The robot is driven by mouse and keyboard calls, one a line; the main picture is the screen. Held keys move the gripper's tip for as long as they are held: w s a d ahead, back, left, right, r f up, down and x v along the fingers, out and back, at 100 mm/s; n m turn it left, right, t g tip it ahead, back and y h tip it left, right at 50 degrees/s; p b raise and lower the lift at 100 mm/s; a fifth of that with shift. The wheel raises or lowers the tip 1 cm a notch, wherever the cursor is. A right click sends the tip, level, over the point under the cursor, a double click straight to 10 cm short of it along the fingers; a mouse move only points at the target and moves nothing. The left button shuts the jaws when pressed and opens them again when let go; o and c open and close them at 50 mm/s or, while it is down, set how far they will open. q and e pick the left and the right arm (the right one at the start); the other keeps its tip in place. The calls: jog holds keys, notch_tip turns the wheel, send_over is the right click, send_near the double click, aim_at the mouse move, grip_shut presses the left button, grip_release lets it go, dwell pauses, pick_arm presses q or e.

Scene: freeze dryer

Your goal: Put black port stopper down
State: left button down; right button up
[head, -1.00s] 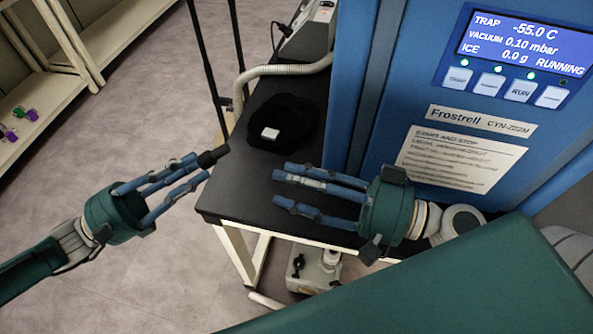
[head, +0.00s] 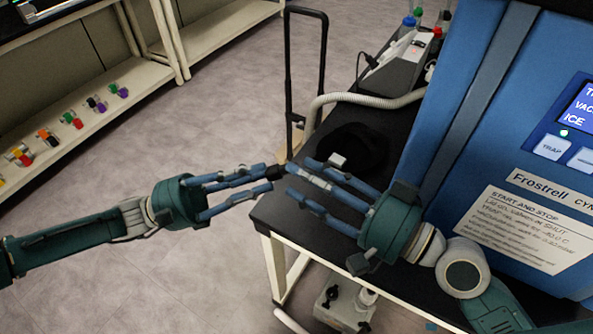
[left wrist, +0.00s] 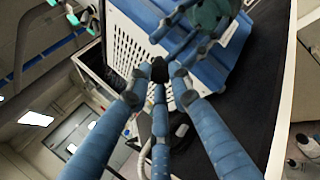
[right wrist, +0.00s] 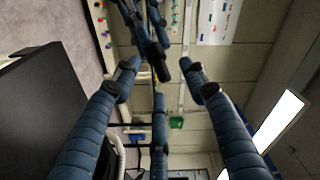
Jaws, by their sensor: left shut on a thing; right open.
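The black port stopper (head: 275,172) is a small dark plug at the tips of my left gripper (head: 262,174), which is shut on it. It also shows between the fingertips in the left wrist view (left wrist: 159,70) and ahead of the right fingers in the right wrist view (right wrist: 156,62). My right gripper (head: 297,180) is open and empty above the bench. Its fingertips point at the stopper with a small gap; the head view does not show clearly whether they touch.
The black bench top (head: 290,212) carries a round black item (head: 368,146) with a small white block (head: 337,160), partly behind my right fingers. The blue freeze dryer (head: 490,100) stands at right. A pale hose (head: 350,98) runs behind. Floor at left is clear, with shelves (head: 90,118) beyond.

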aim_at(282, 170)
jog(key=shift+x, duration=1.2)
jog(key=c, duration=1)
pick_arm(q)
jog(key=c, duration=1.5)
grip_release()
pick_arm(e)
jog(key=shift+c, duration=0.2)
